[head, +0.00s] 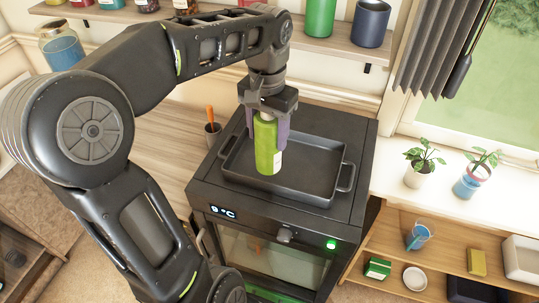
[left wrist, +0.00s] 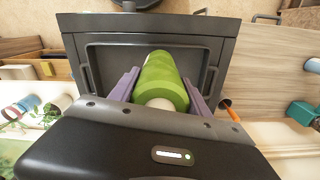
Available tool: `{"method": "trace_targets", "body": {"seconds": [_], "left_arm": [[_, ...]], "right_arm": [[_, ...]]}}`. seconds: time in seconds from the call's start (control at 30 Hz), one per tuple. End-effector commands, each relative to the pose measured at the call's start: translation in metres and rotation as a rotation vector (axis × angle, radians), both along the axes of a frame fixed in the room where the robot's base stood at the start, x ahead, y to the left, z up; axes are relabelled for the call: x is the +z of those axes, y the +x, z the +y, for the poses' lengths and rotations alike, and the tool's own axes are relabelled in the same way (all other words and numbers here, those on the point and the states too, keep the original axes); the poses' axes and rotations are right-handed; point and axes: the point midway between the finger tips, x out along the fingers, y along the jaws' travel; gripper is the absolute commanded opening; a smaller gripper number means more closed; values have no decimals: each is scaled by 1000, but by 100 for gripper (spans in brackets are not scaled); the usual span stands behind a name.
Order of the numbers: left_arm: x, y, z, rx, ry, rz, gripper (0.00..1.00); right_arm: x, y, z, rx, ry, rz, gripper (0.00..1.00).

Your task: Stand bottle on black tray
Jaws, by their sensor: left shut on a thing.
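The green bottle (head: 267,147) with a pale label is upright over the left part of the black tray (head: 318,187). My left gripper (head: 268,134) comes down from above and is shut on the bottle, with one purple finger on each side. In the left wrist view the bottle (left wrist: 160,82) lies between the two fingers (left wrist: 160,88), with the tray (left wrist: 105,58) behind it. I cannot tell whether the bottle's base touches the tray floor. My right gripper is in neither view.
The tray sits on a dark oven (head: 282,219). A cup with an orange-handled tool (head: 212,128) stands left of it. Potted plants (head: 420,168) stand on the right counter. A shelf (head: 330,42) with jars runs behind. The tray's right part is empty.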

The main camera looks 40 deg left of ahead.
Motion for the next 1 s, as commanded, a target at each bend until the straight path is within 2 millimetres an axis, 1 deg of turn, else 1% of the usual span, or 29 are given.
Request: {"method": "trace_targets", "body": {"seconds": [0.03,0.07,0.47,0.57,0.7,0.77,1.0], "left_arm": [[-10,0,1,2,1,-2,0],[-12,-1,1,1,1,-3,0],[-13,-2,0,1,0,-3,0],[-24,-3,0,1,0,-2,0],[-44,-6,0,3,0,-2,0],[-49,-7,0,3,0,-2,0],[-49,-7,-1,3,0,-3,0]], "right_arm": [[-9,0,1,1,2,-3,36],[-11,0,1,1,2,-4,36],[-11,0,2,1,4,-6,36],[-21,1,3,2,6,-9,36],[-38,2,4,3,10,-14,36],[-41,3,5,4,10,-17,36],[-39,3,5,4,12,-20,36]]}}
